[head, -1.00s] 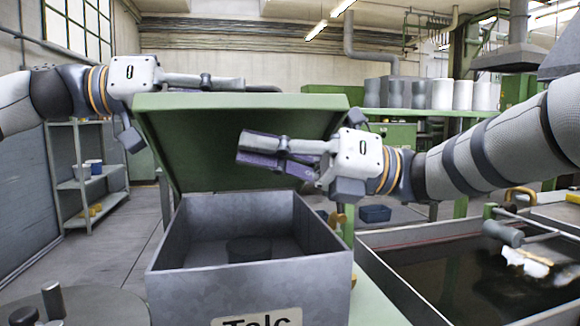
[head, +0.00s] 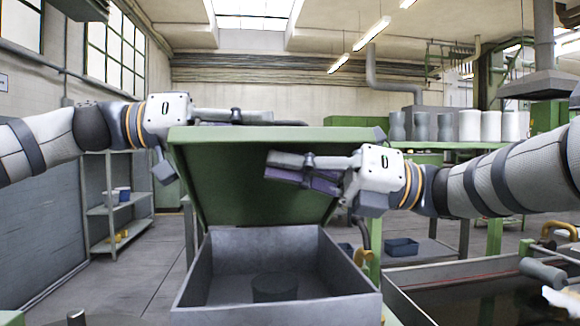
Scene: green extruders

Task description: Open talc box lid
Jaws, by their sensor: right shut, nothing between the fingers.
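The talc box (head: 200,297) is a grey metal bin, open at the top, with a dark round thing (head: 275,287) inside on its floor. Its green lid (head: 235,190) stands raised and tilted up at the back of the box. My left gripper (head: 290,122) lies along the lid's top edge, its fingers partly hidden behind that edge; I cannot tell whether they are open or shut. My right gripper (head: 272,167) is shut and empty, in front of the lid's inner face on the right. I cannot tell whether it touches the lid.
A dark-filled tank (head: 470,300) with a grey-handled tool (head: 543,272) stands at the right. A shelf unit (head: 118,205) is at the left. A green bench with grey and white cylinders (head: 470,125) stands behind.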

